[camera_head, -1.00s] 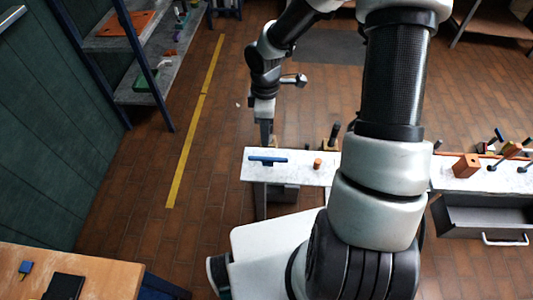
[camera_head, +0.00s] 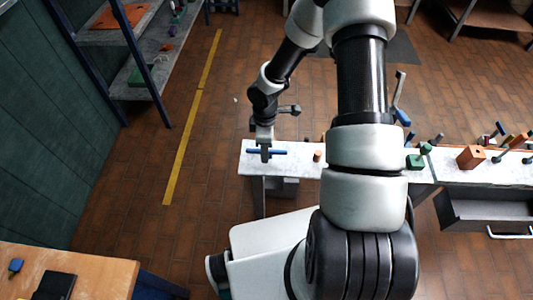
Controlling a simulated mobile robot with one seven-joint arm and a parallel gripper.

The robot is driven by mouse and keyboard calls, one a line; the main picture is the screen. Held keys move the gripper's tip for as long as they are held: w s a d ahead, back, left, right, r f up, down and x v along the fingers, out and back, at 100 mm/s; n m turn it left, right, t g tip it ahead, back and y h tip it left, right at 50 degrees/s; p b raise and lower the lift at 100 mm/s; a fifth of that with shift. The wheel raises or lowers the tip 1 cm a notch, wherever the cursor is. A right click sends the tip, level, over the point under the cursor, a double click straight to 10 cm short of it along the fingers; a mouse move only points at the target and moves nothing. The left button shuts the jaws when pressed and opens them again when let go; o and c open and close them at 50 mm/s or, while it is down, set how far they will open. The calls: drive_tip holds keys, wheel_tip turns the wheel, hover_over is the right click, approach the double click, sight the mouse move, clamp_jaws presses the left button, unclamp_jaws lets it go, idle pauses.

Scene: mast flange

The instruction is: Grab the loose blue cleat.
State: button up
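The blue cleat (camera_head: 278,152) is a thin bar lying crosswise near the left end of the white bench top (camera_head: 300,170). My gripper (camera_head: 265,154) reaches down from above and its dark fingers overlap the middle of the bar. Blue shows on both sides of the fingers. The fingers are too small in the picture to tell whether they are closed on the bar or only around or in front of it.
A small orange-brown peg (camera_head: 317,156) stands right of the cleat. Farther right are a green block (camera_head: 414,162), an orange block (camera_head: 471,157) and several tools. An open grey drawer (camera_head: 485,212) juts out below. A wooden table (camera_head: 105,277) is at lower left.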

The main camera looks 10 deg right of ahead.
drive_tip(key=shift+f, duration=0.55)
clamp_jaws()
drive_tip(key=shift+r, duration=0.1)
